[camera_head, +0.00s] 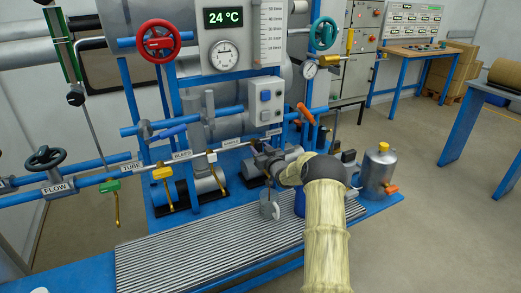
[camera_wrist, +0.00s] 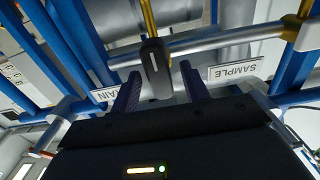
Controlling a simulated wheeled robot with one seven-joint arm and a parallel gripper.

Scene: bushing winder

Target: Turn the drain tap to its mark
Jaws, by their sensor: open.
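The drain tap's lever (camera_wrist: 155,58) shows in the wrist view as a yellow bar with a dark sleeve, between the upside-down SAMPLE label (camera_wrist: 235,71) and the partly covered DRAIN label (camera_wrist: 104,94). My gripper (camera_wrist: 158,84) is open, with one dark finger on each side of the sleeve. I cannot tell whether either finger touches it. In the head view the DRAIN label (camera_head: 273,132) is on the pipe, while my arm and wrist hide most of the tap and fingers. I cannot make out the tap's mark.
Another yellow tap (camera_wrist: 302,32) is close by at right in the wrist view. The ribbed grating (camera_head: 190,258) in front is mostly bare.

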